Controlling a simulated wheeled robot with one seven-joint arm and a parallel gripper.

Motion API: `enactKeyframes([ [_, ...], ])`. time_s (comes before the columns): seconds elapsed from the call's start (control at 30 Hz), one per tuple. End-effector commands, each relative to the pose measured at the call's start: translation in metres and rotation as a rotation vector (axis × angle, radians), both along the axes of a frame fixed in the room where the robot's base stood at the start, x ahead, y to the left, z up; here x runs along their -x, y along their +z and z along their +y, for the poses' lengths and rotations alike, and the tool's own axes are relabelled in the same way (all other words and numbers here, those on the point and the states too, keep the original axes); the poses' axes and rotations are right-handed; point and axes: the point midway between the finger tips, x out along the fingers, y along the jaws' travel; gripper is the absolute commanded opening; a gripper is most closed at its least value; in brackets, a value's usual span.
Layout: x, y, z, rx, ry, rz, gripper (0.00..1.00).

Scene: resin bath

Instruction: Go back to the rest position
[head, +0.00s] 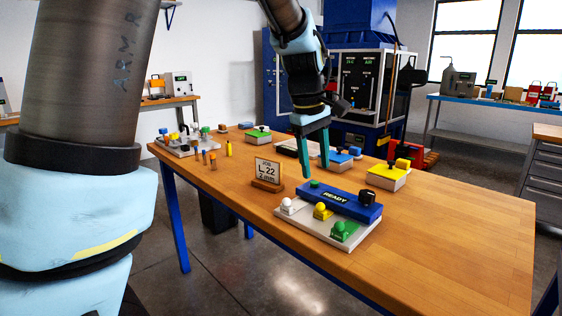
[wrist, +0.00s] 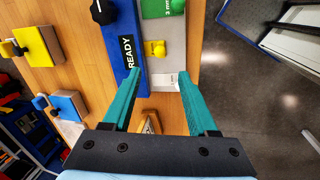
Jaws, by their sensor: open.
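My gripper (head: 311,146) has two teal fingers and is open and empty. In the head view it hangs above the wooden table, just behind the blue and white READY panel (head: 352,206). In the wrist view my gripper (wrist: 160,85) spreads its fingers over the end of the READY panel (wrist: 120,35). The panel carries a black knob (head: 367,198) and white, yellow and green parts along its front. I cannot tell how high the fingers are above it.
A wooden job card stand (head: 268,174) is left of the panel. Blocks with yellow (head: 390,175), blue (head: 340,160) and green (head: 258,137) tops stand farther back. A rack of small parts (head: 185,143) is at the far left. The table's right end (head: 470,215) is clear.

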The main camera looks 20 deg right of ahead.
Motion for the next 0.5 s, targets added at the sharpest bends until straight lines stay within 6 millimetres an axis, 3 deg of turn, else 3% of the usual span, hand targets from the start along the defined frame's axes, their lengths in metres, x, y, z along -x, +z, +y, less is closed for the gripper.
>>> enactKeyframes([
  [0.17, -0.006, -0.005, 0.018, -0.008, -0.010, -0.007, 0.59],
  [0.27, -0.015, -0.017, 0.055, -0.025, -0.037, -0.022, 0.59],
  [0.5, -0.015, -0.056, 0.177, -0.100, -0.183, -0.074, 0.59],
])
